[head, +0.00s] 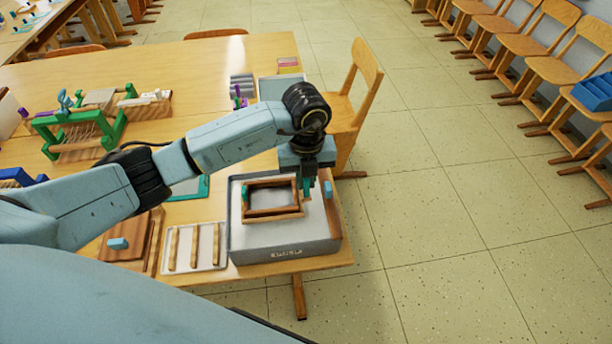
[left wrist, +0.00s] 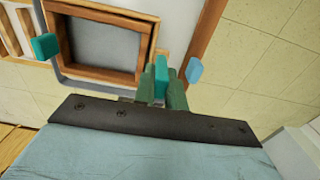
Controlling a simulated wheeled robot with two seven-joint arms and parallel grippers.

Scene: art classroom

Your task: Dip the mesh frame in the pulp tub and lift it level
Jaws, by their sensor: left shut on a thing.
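The mesh frame (head: 272,214) is a brown wooden rectangle with a teal tab on each of two opposite sides. It shows over the grey pulp tub (head: 290,249), inside the tub's outline; I cannot tell how deep it sits or whether it touches the pulp. It looks roughly level. My left gripper (head: 307,188) is shut on the frame's right-hand teal tab. In the left wrist view the frame (left wrist: 98,72) shows with that tab between the fingers (left wrist: 161,84), and grey surface shows inside it. My right gripper is not in view.
A light blue knob (head: 328,190) stands by the tub's right edge. Left of the tub are a white tray (head: 207,262) with wooden strips and a wooden board (head: 135,254) with a blue handle. A green rack (head: 82,137) is further back.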

